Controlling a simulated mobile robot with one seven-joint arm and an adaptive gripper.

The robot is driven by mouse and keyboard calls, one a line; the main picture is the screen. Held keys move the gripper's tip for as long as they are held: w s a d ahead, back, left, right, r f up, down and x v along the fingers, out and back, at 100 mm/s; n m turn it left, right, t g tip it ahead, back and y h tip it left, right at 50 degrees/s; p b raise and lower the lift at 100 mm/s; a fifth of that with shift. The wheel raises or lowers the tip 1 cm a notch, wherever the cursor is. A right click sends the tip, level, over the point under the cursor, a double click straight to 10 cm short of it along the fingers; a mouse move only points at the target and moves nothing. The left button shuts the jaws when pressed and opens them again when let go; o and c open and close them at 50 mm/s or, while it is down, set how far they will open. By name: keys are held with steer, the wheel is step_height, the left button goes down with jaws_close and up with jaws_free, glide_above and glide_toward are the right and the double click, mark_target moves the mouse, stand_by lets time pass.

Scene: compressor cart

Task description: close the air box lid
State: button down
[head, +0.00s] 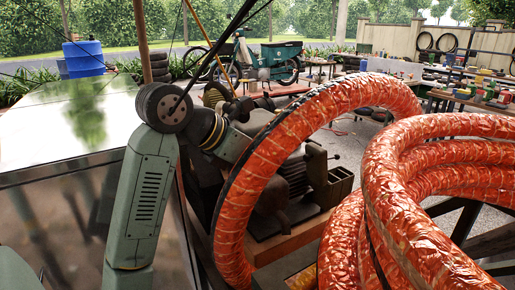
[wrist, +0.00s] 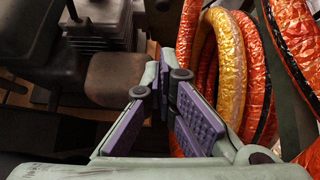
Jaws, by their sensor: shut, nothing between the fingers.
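A brown box-like part (head: 339,186) sits at the right end of the compressor (head: 292,180) in the head view. It may be the air box; I cannot make out its lid or how far that stands open. In the wrist view, a brown rounded block (wrist: 116,80) lies left of my gripper (wrist: 170,88), beside a finned dark housing (wrist: 108,30). I cannot tell if this block is the lid. My gripper's purple-padded fingers are shut and empty, apart from the block as far as I can see. The head view does not clearly show the fingertips.
Thick orange wrapped hoses (head: 400,215) fill the right side and arch in front of the compressor. They also stand close right of my gripper in the wrist view (wrist: 228,60). A glossy panel (head: 65,125) lies at left. Cluttered tables (head: 470,95) stand behind.

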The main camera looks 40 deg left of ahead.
mark_target(313, 166)
steer(key=w+d+f+p, duration=0.2)
steer(key=w, duration=0.4)
steer(key=shift+w+p, duration=0.35)
steer(key=shift+w, duration=0.05)
steer(key=shift+w+d+r, duration=0.15)
steer(key=shift+r, duration=0.05)
